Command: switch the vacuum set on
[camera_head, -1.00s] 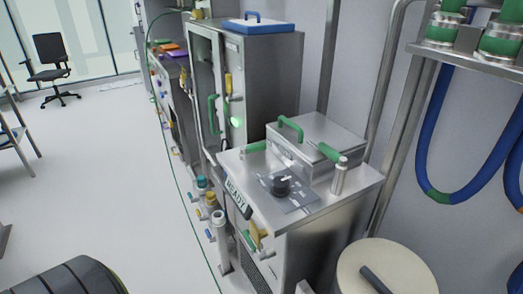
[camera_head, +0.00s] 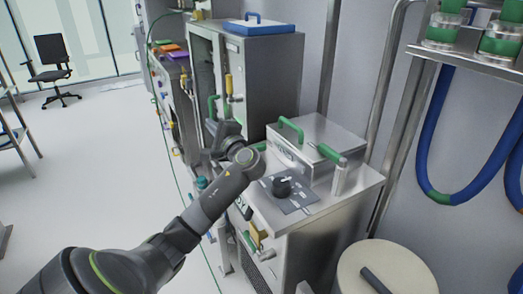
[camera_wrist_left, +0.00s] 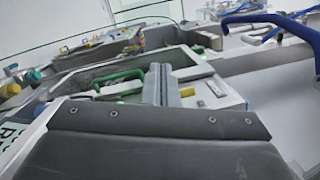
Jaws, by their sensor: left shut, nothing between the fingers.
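A steel unit (camera_head: 325,213) with a flat top stands right of centre in the head view. A black rotary knob (camera_head: 282,186) sits on a grey plate on that top. The sign on its front edge is partly hidden behind my left arm; it also shows at the left edge of the wrist view (camera_wrist_left: 18,140). My left gripper (camera_head: 222,136) is beyond the unit's far left corner, in front of the tall cabinet, apart from the knob. In the left wrist view its fingers (camera_wrist_left: 161,84) are together and empty. My right gripper is not in view.
A steel box with a green handle (camera_head: 291,129) stands behind the knob. A tall cabinet (camera_head: 262,75) with a blue lid is beyond. A round cream-topped drum (camera_head: 400,270) stands at the front right. Blue hoses (camera_head: 430,150) hang at the right. The floor at left is open.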

